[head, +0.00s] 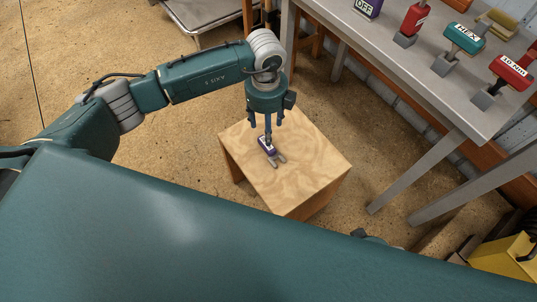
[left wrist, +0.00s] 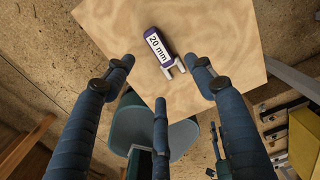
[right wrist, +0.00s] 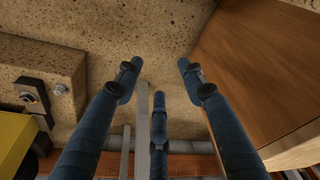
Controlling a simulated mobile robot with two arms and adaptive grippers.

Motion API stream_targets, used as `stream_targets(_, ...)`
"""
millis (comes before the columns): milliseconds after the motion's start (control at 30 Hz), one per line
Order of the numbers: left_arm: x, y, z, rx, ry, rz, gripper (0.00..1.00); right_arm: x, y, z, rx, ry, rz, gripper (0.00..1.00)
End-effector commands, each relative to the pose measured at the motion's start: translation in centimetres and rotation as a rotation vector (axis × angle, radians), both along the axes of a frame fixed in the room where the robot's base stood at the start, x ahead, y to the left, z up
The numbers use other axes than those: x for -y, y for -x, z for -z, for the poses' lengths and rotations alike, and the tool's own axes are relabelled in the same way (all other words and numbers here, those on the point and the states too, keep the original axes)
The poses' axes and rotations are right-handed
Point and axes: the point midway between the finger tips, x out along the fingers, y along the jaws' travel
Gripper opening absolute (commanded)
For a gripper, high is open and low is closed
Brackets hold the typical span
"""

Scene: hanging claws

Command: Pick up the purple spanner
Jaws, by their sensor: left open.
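The purple spanner (head: 264,144) lies on top of a wooden block (head: 310,170), with its grey forked end pointing toward the lower right. In the left wrist view the spanner (left wrist: 158,45) shows a white label reading "20 mm". My left gripper (head: 268,138) points down over the spanner. In its wrist view the three blue fingers (left wrist: 163,72) are spread, with nothing between them, and the spanner lies beyond the fingertips. My right gripper (right wrist: 161,72) is open and empty, low beside a wooden side face (right wrist: 255,70).
A grey workbench (head: 400,60) at the upper right carries several labelled tools, including a teal HEX one (head: 464,38) and a red 10 Nm one (head: 511,70). A yellow object (head: 508,258) stands at the lower right. Speckled floor surrounds the block.

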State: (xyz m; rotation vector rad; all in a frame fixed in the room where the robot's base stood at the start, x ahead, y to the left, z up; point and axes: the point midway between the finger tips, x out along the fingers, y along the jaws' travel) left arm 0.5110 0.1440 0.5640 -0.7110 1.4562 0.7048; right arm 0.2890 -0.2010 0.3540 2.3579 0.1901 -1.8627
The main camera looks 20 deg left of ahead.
Motion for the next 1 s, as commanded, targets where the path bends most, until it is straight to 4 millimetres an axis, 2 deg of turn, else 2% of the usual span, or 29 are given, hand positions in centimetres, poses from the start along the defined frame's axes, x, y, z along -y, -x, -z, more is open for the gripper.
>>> stream_targets(200, -0.2, 0.1, 3.6, 0.000, -0.009, -0.003, 0.55, 0.0, -0.6, -2.1, 0.015, -0.001, 0.002, 0.40)
stream_targets(467, -0.2, 0.1, 5.8, 0.001, -0.007, -0.003, 0.55, 0.0, -0.8, -3.6, 0.021, -0.002, 0.003, 0.40)
stream_targets(700, -0.3, 0.3, 9.4, -0.001, -0.006, -0.002, 0.55, 0.0, -1.0, -6.4, 0.038, -0.002, 0.006, 0.40)
stream_targets(800, -0.3, 0.3, 10.1, 0.000, -0.006, -0.002, 0.55, 0.1, -1.0, -7.1, 0.040, -0.002, 0.006, 0.40)
stream_targets(1000, -0.3, 0.2, 10.2, 0.001, -0.005, -0.002, 0.55, 0.1, -0.9, -7.4, 0.040, -0.002, 0.006, 0.40)
